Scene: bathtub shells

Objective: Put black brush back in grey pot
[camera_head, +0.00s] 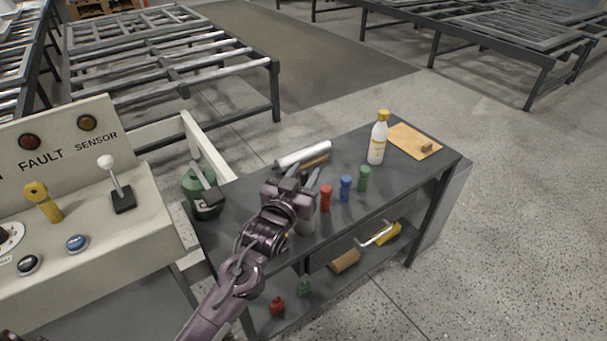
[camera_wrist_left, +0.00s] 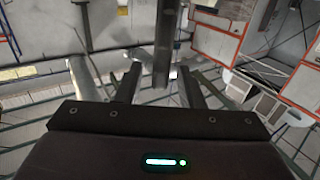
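A dark block with a grey stick (camera_head: 209,197), perhaps the black brush, rests at a green pot (camera_head: 196,182) at the table's left end. My right gripper is out of view.
On the table (camera_head: 265,184) are a silver roll (camera_head: 303,154), red (camera_head: 326,199), blue (camera_head: 346,188) and green (camera_head: 364,178) cylinders, a white bottle (camera_head: 377,143) and a wooden board (camera_head: 414,141). A control console (camera_head: 95,230) stands left. Small items lie on the lower shelf.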

